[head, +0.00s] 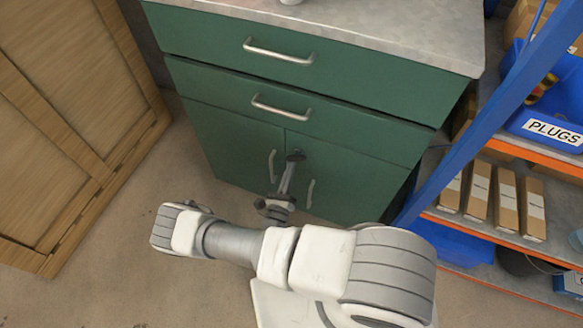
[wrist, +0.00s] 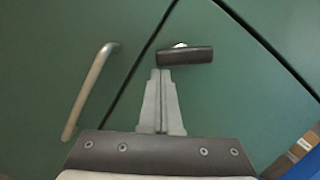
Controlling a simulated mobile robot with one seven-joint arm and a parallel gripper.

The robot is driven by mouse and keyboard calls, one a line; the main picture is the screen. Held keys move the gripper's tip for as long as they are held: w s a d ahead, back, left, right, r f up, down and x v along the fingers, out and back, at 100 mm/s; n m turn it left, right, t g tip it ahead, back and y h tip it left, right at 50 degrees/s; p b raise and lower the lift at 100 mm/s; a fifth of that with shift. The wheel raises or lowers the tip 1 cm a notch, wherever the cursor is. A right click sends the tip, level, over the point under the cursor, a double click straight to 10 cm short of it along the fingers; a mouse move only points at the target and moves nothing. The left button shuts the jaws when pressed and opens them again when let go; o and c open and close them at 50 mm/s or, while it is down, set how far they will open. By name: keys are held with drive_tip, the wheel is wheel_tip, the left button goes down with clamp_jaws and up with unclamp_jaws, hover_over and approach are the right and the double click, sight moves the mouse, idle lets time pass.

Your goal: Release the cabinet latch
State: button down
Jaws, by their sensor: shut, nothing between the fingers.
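The cabinet (head: 235,139) is green, with two drawers above two shut doors. Its latch (head: 296,155) is a small dark bar near the top of the right door, beside the gap between the doors. In the wrist view the latch (wrist: 185,57) lies nearly level, with a bit of bright metal at its upper edge. My gripper (head: 290,165) is shut and empty in front of the doors. In the wrist view my gripper's fingertips (wrist: 160,72) are just below the left part of the latch. I cannot tell whether they touch it.
The left door's handle (wrist: 90,92) is left of my fingers; the right door's handle (head: 310,193) is close to my wrist. Drawer handles (head: 280,107) stick out above. A blue-framed shelf (head: 480,115) stands at right, wooden panelling (head: 70,110) at left. Some floor (head: 90,285) is clear.

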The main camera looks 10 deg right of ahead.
drive_tip(key=shift+w+a+r+m+g+h, duration=0.15)
drive_tip(key=shift+a+m+h, duration=0.15)
drive_tip(key=shift+m, duration=0.8)
drive_tip(key=shift+w+a+r+m+g+h, duration=0.15)
drive_tip(key=shift+m+h, duration=0.3)
drive_tip(key=shift+m, duration=0.65)
drive_tip(key=shift+w+a+r+m+g+h, duration=0.1)
drive_tip(key=shift+w+a+r+m+h, duration=0.2)
drive_tip(key=shift+m, duration=0.8)
drive_tip(key=shift+m+h, duration=0.35)
drive_tip(key=shift+m, duration=0.25)
drive_tip(key=p+v, duration=0.1)
drive_tip(key=v, duration=1.1)
drive_tip(key=shift+a+r, duration=0.1)
drive_tip(key=shift+r, duration=0.05)
